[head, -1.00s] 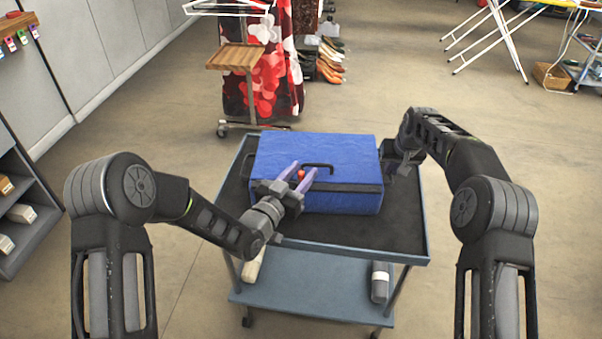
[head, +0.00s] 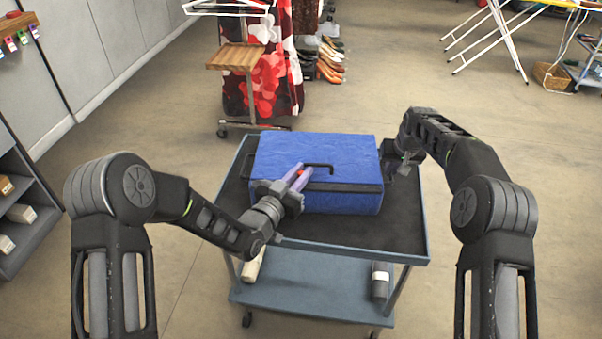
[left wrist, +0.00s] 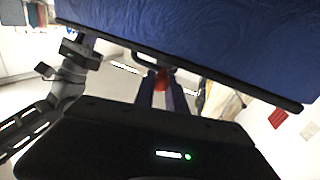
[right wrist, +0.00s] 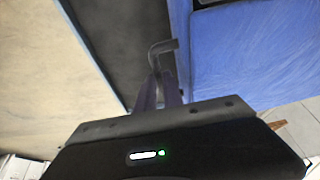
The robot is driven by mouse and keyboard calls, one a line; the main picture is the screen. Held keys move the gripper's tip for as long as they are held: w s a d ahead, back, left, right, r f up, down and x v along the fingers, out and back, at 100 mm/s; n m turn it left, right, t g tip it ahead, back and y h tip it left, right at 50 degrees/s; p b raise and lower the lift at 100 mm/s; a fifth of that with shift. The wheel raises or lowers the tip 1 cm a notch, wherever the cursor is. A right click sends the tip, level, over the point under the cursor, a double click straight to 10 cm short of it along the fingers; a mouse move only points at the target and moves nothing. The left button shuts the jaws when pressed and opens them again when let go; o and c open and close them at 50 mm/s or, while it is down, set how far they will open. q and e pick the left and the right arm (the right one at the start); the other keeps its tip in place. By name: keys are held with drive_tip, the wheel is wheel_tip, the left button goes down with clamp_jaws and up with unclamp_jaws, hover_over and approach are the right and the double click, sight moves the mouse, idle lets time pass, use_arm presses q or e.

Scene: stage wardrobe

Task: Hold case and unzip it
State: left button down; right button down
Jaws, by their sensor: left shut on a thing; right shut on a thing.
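The blue case (head: 290,150) lies shut on the cart top, with a dark band (head: 345,187) along its near side and a dark handle (head: 322,166) on it. My left gripper (head: 299,174) is at its near left part, shut on the red zip pull (left wrist: 162,80), which is mostly hidden between the purple fingers. My right gripper (head: 404,158) is at the case's right side. In the right wrist view its fingers (right wrist: 159,92) are shut on a dark side handle (right wrist: 163,47) beside the blue wall.
The case stands on a dark cart top (head: 345,235) with a raised rim; a lower shelf (head: 310,290) holds a pale roll (head: 253,267) and a grey roll (head: 380,280). A clothes rack with red floral cloth (head: 265,90) stands behind. The cart top's near strip is bare.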

idle(0.7)
use_arm(q)
drive_tip(key=a, duration=1)
drive_tip(key=shift+a, duration=0.35)
use_arm(e)
drive_tip(key=shift+d, duration=0.1)
use_arm(q)
drive_tip(key=c, duration=1.3)
unclamp_jaws()
drive_tip(key=shift+c, duration=0.2)
drive_tip(key=shift+d, duration=0.1)
drive_tip(key=v, duration=1.2)
